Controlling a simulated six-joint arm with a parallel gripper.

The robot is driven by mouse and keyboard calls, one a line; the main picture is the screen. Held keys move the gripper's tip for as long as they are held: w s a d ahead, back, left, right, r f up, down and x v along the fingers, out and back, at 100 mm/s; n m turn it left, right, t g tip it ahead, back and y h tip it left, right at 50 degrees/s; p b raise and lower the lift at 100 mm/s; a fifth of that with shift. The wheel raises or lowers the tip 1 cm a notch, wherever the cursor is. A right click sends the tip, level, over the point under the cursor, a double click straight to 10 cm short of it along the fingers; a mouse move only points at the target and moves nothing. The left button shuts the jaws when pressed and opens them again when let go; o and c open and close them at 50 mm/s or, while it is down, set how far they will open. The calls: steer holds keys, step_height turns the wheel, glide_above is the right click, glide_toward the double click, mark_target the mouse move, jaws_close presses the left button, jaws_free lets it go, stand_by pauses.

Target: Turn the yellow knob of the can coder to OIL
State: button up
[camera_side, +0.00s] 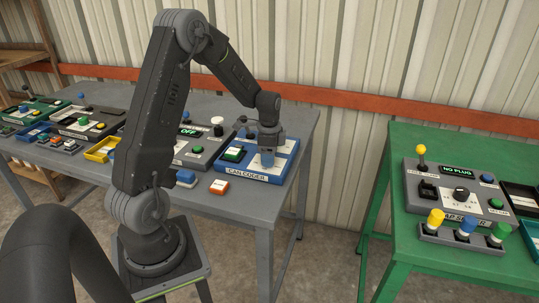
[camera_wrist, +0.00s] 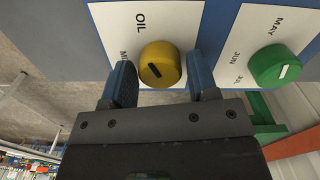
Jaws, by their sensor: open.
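The blue can coder (camera_side: 284,165) sits on the grey table under my gripper (camera_side: 267,160) in the side view. In the wrist view, the yellow knob (camera_wrist: 165,54) stands on a white label plate (camera_wrist: 185,17). "OIL" is printed above and left of the knob; a second word starting "MI" is partly hidden by the left finger. The knob's dark mark sits toward its lower left; I cannot tell exactly which word it points to. My gripper (camera_wrist: 160,68) is open, with one blue finger on each side of the knob; contact is not clear.
A green knob (camera_wrist: 271,67) with month labels sits to the right of the right finger. On the grey table (camera_side: 232,226), an orange-red block (camera_side: 219,187) lies in front of the coder. A grey panel reading "OFF" (camera_side: 196,150) stands to its left. A green table stands further right.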

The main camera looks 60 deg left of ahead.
steer(key=shift+o, duration=1)
step_height(320, 180, up, 14)
steer(key=shift+f, duration=0.1)
steer(key=s+d+r+n+t, duration=0.1)
steer(key=s+d+r+n, duration=0.15)
steer(key=d, duration=0.55)
steer(key=s+d+r+n+t, duration=0.1)
steer(key=s+d+r+t, duration=0.2)
steer(key=d, duration=0.4)
steer(key=s+d+n+t, duration=0.1)
steer(key=s+d+n, duration=0.2)
steer(key=s+d, duration=0.6)
steer(key=shift+s+d+r+t, duration=0.2)
steer(key=shift+s+d+t, duration=0.1)
steer(key=shift+s, duration=0.65)
